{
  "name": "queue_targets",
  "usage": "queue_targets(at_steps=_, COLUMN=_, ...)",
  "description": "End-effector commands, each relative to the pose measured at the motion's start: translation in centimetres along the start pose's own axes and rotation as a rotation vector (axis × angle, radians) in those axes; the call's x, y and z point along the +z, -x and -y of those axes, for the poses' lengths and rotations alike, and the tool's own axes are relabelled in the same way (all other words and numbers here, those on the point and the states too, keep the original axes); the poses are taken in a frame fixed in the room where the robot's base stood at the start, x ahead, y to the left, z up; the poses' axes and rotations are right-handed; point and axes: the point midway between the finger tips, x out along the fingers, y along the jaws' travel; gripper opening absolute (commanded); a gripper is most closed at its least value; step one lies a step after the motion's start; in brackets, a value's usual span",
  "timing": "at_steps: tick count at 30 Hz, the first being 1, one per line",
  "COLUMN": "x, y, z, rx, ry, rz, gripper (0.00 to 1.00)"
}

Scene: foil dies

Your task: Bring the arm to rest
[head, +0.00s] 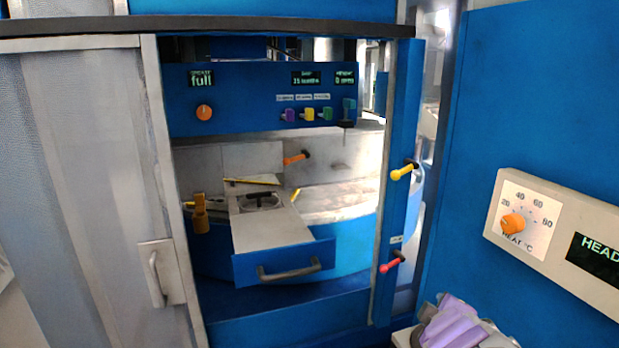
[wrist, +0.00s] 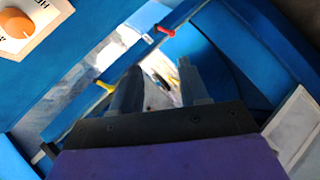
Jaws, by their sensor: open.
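My arm shows at the lower right of the head view as a purple and grey part (head: 455,322), in front of the blue machine. My gripper (wrist: 158,75) shows in the wrist view with its two dark fingers apart. Nothing is between the fingers. Behind them is the blue machine front with a red-knobbed lever (wrist: 165,29) and a yellow-knobbed lever (wrist: 105,86). The fingertips are not visible in the head view.
A drawer (head: 285,262) with a grey handle stands pulled out inside the machine's opening. A grey door (head: 95,190) is at left. A heat panel with an orange knob (head: 513,223) is on the right wall. Yellow (head: 402,172) and red (head: 391,265) levers stick out from the post.

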Motion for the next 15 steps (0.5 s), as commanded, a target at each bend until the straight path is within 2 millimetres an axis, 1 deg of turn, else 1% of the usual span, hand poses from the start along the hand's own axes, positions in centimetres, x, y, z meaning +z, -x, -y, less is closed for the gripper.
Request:
queue_targets(at_steps=3, x=2.9, y=1.9, z=2.0, rx=-0.07, ry=-0.164, rz=0.148, gripper=0.44)
queue_targets(at_steps=5, x=4.4, y=3.1, z=3.5, rx=-0.115, ry=-0.246, rz=0.227, gripper=0.44)
queue_targets(at_steps=8, x=6.3, y=5.5, z=6.5, rx=-0.203, ry=-0.378, rz=0.354, gripper=0.44)
queue_targets(at_steps=9, x=6.9, y=6.6, z=7.8, rx=-0.243, ry=-0.426, rz=0.405, gripper=0.44)
queue_targets(at_steps=11, x=7.6, y=8.4, z=10.0, rx=-0.308, ry=-0.496, rz=0.481, gripper=0.44)
queue_targets(at_steps=12, x=8.0, y=9.8, z=11.6, rx=-0.355, ry=-0.539, rz=0.532, gripper=0.44)
queue_targets(at_steps=14, x=8.3, y=11.9, z=13.8, rx=-0.425, ry=-0.598, rz=0.605, gripper=0.44)
queue_targets(at_steps=15, x=8.4, y=13.5, z=15.2, rx=-0.475, ry=-0.632, rz=0.654, gripper=0.44)
